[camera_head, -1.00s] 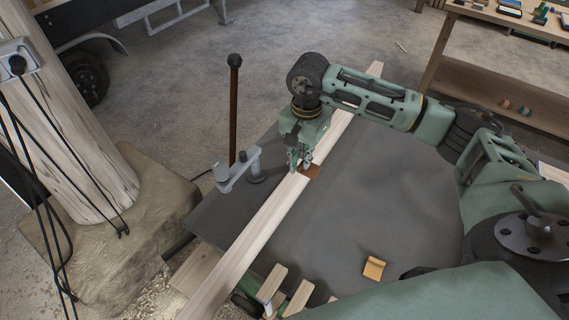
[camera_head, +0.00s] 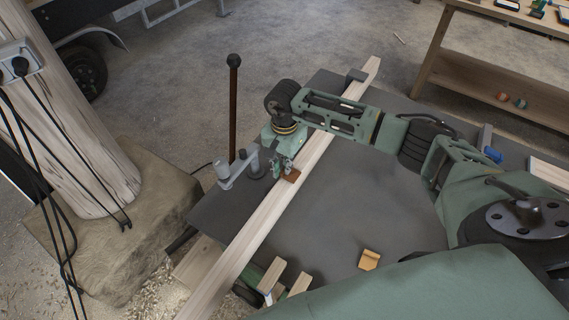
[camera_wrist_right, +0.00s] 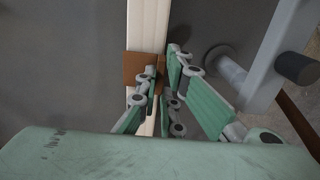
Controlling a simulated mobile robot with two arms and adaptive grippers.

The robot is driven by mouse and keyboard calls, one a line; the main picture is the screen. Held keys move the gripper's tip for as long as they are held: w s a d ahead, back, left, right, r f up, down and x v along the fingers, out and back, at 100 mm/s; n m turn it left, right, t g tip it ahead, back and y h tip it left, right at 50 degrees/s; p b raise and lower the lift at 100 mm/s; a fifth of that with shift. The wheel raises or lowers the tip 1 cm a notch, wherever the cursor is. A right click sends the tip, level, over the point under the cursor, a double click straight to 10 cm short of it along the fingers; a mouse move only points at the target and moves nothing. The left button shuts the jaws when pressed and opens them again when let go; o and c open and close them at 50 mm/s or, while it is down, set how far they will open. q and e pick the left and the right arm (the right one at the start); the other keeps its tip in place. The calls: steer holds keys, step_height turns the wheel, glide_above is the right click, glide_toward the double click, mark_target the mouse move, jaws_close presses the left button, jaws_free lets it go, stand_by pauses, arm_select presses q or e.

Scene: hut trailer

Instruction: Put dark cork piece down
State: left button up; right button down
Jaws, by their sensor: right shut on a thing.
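The dark cork piece (camera_head: 292,176) is a flat brown slab at the right edge of the long pale plank on the dark worktable. My right gripper (camera_head: 283,166) is shut on it. In the right wrist view the dark cork piece (camera_wrist_right: 137,67) lies across the line of the plank, partly hidden by the fingers of my right gripper (camera_wrist_right: 160,80). I cannot tell whether it touches the plank or hangs just above it. My left gripper is not in view.
The long plank (camera_head: 250,228) runs diagonally over the dark table (camera_head: 370,200). A grey clamp (camera_head: 232,175) stands close left of the gripper. A lighter orange-tan piece (camera_head: 369,260) lies near the front edge. The table's middle is clear.

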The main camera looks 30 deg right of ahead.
steer(key=shift+f, duration=0.2)
steer(key=c, duration=1.9)
jaws_free()
steer(key=shift+r, duration=0.1)
steer(key=shift+r, duration=0.1)
step_height(320, 180, up, 12)
steer(key=b, duration=0.4)
